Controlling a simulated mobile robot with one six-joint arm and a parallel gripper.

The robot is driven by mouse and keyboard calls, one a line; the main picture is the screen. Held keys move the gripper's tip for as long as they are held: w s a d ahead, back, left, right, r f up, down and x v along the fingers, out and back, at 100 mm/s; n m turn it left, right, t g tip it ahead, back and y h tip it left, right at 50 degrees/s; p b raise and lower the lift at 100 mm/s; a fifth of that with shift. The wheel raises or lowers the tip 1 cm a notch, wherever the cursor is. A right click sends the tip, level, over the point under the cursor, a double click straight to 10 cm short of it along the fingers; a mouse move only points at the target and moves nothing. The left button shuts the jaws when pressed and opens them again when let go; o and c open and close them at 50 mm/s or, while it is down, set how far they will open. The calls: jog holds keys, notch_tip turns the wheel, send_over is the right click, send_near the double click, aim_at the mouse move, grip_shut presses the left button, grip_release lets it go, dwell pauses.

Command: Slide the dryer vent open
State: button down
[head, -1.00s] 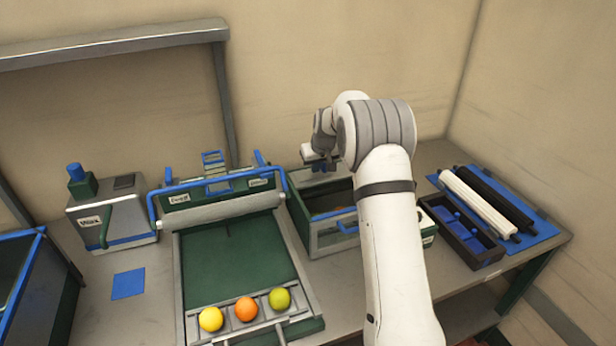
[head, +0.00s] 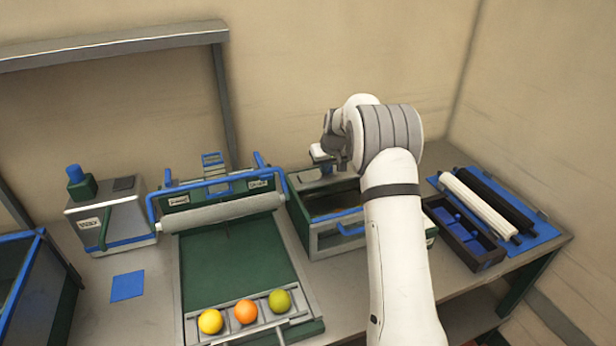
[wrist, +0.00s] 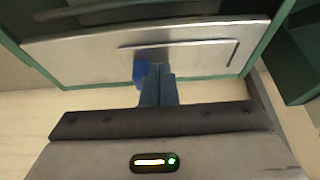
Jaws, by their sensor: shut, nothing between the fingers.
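The dryer (head: 314,243) is the metal box with an open-looking top and a blue front handle (head: 350,229), right of the green conveyor in the head view. My arm hides its right part. In the wrist view a brushed metal panel (wrist: 85,52) with a straight slot (wrist: 205,45) fills the top, and a small blue tab (wrist: 139,73) sits at the slot's left end. My gripper (wrist: 157,72) is shut and empty, its fingertips just right of the tab; I cannot tell whether they touch. In the head view my gripper (head: 325,168) is over the dryer's back edge.
A dark divided tray (head: 465,240) and rollers on a blue mat (head: 538,232) lie to the right.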

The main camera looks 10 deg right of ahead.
jog(key=shift+w+d, duration=0.3)
jog(key=shift+d, duration=1.3)
jog(key=shift+w+d, duration=0.3)
jog(key=shift+d, duration=1.25)
jog(key=shift+w+d, duration=0.3)
jog(key=shift+d, duration=1.3)
notch_tip(320, 180, up, 7)
jog(key=a+p, duration=0.1)
jog(key=p, duration=0.2)
jog(key=shift+s, duration=0.1)
